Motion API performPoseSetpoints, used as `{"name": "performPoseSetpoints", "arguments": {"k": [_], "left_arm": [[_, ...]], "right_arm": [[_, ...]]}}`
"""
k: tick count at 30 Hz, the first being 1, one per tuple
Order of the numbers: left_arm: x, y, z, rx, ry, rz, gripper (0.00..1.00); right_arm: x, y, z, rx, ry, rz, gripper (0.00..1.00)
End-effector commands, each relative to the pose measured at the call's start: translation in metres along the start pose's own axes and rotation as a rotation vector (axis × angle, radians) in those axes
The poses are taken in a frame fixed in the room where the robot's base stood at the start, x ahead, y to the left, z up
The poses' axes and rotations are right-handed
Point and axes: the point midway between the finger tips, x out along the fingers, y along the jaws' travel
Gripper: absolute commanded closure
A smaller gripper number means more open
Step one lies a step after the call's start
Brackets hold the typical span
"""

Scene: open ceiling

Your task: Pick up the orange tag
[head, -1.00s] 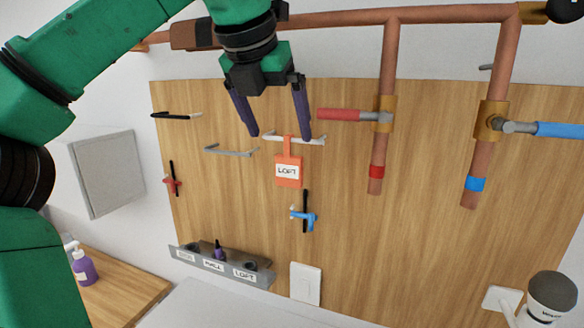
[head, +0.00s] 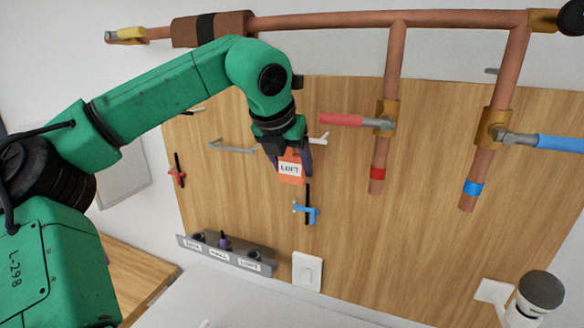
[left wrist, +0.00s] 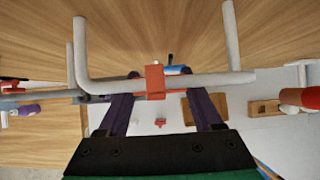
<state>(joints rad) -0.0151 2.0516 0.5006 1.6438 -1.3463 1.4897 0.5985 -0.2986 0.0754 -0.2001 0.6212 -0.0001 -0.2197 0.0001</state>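The orange tag (head: 291,179), labelled LOFT, is upright in front of the wooden board. In the left wrist view its strap (left wrist: 155,80) loops over a white bar hook (left wrist: 215,80). The hook's end also shows in the head view (head: 322,138). My left gripper (head: 290,163) is at the tag, one dark purple finger on each side. In the left wrist view its fingers (left wrist: 160,95) stand apart, with a gap on both sides of the strap. The tag's lower part is hard to see there. My right gripper is not in view.
A red valve lever (head: 342,120) on the copper pipe is close on the right. A labelled grey rack (head: 226,252) is lower left.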

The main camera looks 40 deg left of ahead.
Motion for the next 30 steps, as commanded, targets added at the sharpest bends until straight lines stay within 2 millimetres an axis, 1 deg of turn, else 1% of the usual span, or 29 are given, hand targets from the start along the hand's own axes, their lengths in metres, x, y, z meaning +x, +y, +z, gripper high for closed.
{"name": "performPoseSetpoints", "arguments": {"k": [10, 14, 15, 20, 24, 27, 30], "left_arm": [[-0.002, 0.0, 0.001, 0.0, 0.0, 0.0, 0.88], [-0.009, 0.0, 0.006, 0.0, -0.003, 0.002, 0.88], [-0.012, -0.001, 0.004, 0.002, -0.004, 0.0, 0.88], [-0.027, -0.001, -0.029, 0.002, -0.008, -0.002, 0.88], [-0.051, 0.0, -0.071, 0.002, -0.009, -0.001, 0.88], [-0.071, 0.0, -0.098, 0.002, -0.007, 0.0, 0.88], [-0.088, 0.0, -0.119, 0.001, -0.006, 0.001, 0.88]], "right_arm": [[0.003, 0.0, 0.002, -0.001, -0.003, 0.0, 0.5], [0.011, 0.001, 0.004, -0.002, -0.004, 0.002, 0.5], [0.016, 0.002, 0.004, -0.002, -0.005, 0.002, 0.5], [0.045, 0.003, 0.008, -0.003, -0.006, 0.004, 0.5], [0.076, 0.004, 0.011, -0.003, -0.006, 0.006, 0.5], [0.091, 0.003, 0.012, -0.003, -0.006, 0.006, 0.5], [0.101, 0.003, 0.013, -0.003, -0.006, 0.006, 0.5]]}}
